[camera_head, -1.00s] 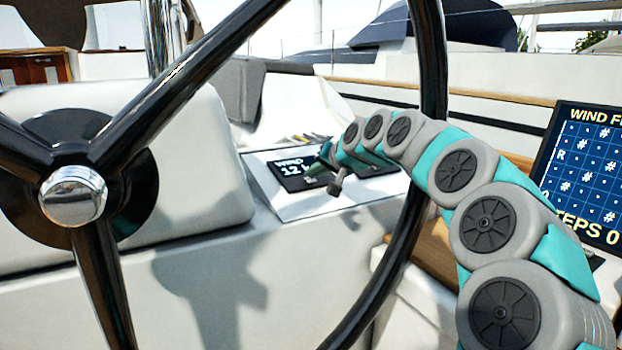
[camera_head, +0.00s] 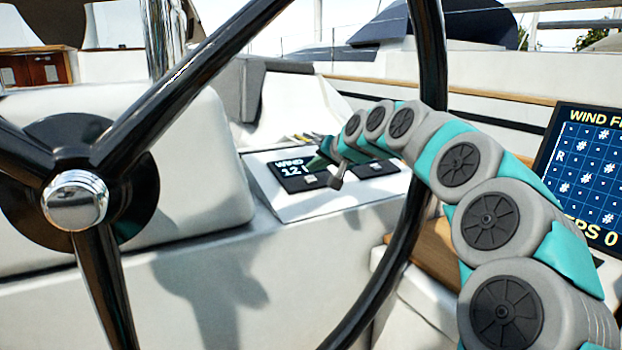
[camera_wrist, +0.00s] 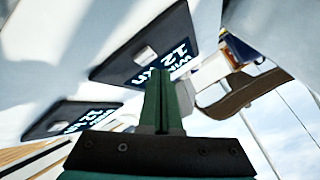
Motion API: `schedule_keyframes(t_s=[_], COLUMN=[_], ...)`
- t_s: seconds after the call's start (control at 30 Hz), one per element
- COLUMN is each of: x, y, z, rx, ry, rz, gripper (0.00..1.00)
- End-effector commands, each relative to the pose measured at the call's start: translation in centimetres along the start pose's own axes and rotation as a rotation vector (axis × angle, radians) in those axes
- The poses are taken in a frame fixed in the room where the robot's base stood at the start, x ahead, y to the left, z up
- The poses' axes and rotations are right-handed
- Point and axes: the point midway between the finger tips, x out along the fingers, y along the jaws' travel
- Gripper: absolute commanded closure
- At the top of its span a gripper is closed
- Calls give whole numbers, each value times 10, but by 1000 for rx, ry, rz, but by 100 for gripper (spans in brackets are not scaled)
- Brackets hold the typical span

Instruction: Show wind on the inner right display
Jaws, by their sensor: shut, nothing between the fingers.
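Two small dark displays sit side by side on a white sloped console behind the wheel. The left display (camera_head: 297,172) reads "WIND" and 12, partly covered by my gripper. The right display (camera_head: 378,169) is largely hidden behind my gripper and arm. In the wrist view one display (camera_wrist: 112,66) shows tilted "WIND" and 12 text with a pale button, and the other (camera_wrist: 48,118) shows a 12, its remaining text unclear. My gripper (camera_head: 322,158) is shut and empty, over the left display's upper right; its green fingers (camera_wrist: 156,75) overlap the nearer display's edge. Contact cannot be told.
A larger screen (camera_head: 588,165) with a blue grid is at the far right.

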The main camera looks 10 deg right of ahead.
Motion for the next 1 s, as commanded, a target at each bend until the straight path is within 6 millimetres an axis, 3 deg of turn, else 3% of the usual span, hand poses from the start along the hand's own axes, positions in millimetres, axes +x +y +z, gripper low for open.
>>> schedule_keyframes(t_s=[0.5, 1.0], x=[-32, -33], y=[-24, -24], z=[-25, -24], rx=[0, 0], ry=[5, 2], rz=[-1, 0], gripper=[100, 100])
